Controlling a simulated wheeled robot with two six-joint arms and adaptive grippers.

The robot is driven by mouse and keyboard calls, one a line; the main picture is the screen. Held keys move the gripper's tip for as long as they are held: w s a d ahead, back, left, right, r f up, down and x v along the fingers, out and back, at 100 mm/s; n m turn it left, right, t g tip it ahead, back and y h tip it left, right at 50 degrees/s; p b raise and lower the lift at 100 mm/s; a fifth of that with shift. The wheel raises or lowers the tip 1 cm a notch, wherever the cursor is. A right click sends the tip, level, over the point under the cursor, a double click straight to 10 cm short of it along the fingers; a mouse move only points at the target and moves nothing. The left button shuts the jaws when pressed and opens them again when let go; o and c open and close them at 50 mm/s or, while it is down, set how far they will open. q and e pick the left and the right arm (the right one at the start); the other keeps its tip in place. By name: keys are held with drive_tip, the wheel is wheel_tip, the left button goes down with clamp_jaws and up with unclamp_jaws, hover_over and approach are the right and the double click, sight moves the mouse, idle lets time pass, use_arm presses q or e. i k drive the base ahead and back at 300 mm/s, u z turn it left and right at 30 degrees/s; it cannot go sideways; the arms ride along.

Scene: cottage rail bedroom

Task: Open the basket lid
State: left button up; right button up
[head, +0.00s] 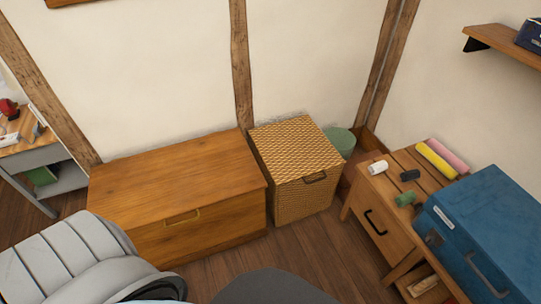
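The woven basket (301,201) stands against the wall in the head view, between a wooden chest and a small side table. Its flat woven lid (290,147) lies closed on top. A dark handle (315,178) is on the front near the lid's front edge. Neither of my grippers shows in the head view.
A wooden chest (170,180) stands directly left of the basket. A green bin (342,141) is behind its right side. A side table (382,213) with several small rolls and a blue case (490,225) are on the right. Bare floor (310,250) lies in front.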

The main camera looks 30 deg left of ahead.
sight(293, 150)
drive_tip(key=u, duration=0.65)
drive_tip(key=k, duration=0.4)
drive_tip(key=u, duration=0.45)
drive_tip(key=i, duration=0.65)
drive_tip(key=z, duration=0.95)
drive_tip(key=i, duration=0.95)
drive_tip(key=u, duration=0.05)
